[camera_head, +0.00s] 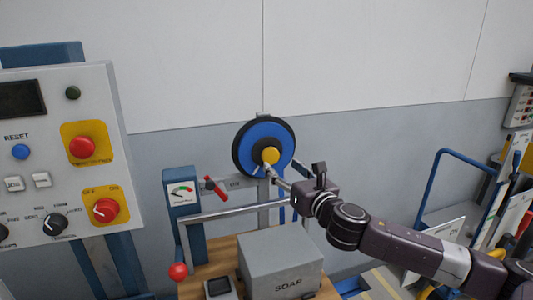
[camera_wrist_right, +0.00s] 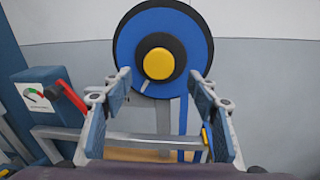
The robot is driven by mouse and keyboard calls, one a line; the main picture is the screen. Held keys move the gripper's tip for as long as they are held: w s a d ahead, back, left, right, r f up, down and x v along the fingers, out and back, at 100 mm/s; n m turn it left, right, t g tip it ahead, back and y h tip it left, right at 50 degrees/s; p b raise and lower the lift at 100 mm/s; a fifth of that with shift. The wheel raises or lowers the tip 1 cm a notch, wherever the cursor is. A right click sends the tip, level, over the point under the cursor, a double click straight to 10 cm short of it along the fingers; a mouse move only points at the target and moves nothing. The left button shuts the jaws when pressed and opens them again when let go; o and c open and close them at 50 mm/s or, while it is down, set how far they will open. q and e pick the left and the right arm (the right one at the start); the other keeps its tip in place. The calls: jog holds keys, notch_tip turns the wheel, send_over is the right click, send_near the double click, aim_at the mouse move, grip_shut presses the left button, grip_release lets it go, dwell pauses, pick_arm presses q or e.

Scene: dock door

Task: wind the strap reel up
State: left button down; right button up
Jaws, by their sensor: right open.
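The strap reel is a blue disc with a black rim (camera_head: 247,135), mounted on a post against the wall; it also fills the top middle of the right wrist view (camera_wrist_right: 133,40). A yellow knob (camera_wrist_right: 158,63) stands out in front of its black hub, and shows in the head view (camera_head: 270,155). A blue strap (camera_wrist_right: 183,125) hangs below the reel. My right gripper (camera_head: 267,171) is just below and in front of the knob. In the wrist view its open fingers (camera_wrist_right: 160,75) stand either side of the knob, apart from it. My left gripper is not in view.
A gauge box (camera_head: 181,196) with a red lever (camera_head: 215,188) stands left of the reel. A metal rail (camera_head: 230,211) crosses below it, above a grey SOAP box (camera_head: 280,262). A control panel (camera_head: 75,120) stands at left. The wall above is clear.

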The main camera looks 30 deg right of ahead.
aim_at(273, 156)
jog(key=w, duration=0.1)
jog(key=w+p, duration=0.1)
jog(key=w+r+p, duration=0.1)
jog(key=shift+w+d, duration=0.25)
jog(key=shift+w+d+f+p, duration=0.1)
jog(key=shift+w+f+p, duration=0.05)
jog(key=shift+w, duration=0.45)
jog(key=shift+w+d+f+p, duration=0.1)
jog(key=shift+w+f+p, duration=0.05)
jog(key=shift+w, duration=0.8)
jog(key=c, duration=0.9)
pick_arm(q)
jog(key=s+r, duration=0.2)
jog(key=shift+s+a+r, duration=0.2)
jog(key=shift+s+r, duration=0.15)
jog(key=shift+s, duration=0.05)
pick_arm(e)
grip_shut()
